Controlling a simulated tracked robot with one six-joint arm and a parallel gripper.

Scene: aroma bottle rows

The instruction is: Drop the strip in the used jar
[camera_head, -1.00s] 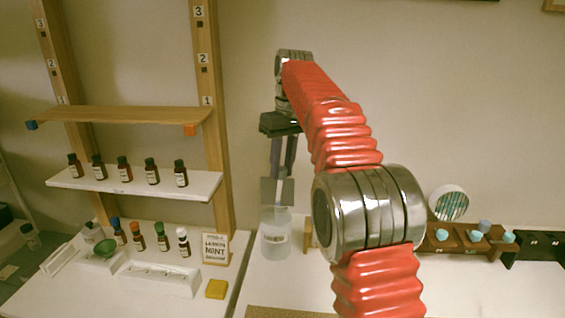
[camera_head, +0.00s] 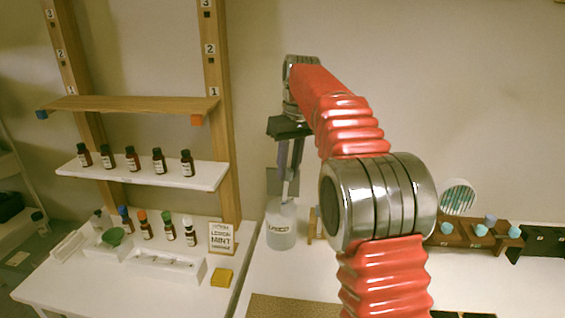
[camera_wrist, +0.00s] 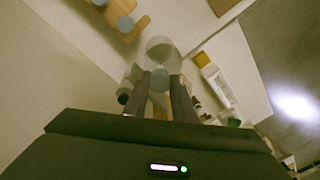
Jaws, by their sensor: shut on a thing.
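The used jar (camera_head: 281,232) is a clear, whitish jar with a dark-lettered label, upright on the white table. My gripper (camera_head: 288,170) points down just above its mouth. The fingers are shut on a thin pale strip (camera_head: 285,190), whose lower end reaches down to the jar's mouth. I cannot tell how far it goes inside. In the wrist view, my fingers (camera_wrist: 161,85) point toward a blurred, round, clear shape, probably the jar (camera_wrist: 161,48). The strip is not clear there.
A grey square panel (camera_head: 274,181) stands directly behind the fingers. Left are a shelf (camera_head: 140,172) with several brown bottles, a lemon mint card (camera_head: 221,240) and a yellow block (camera_head: 221,277). Right is a brown rack (camera_head: 465,235) with blue-capped items and a round striped disc (camera_head: 458,197).

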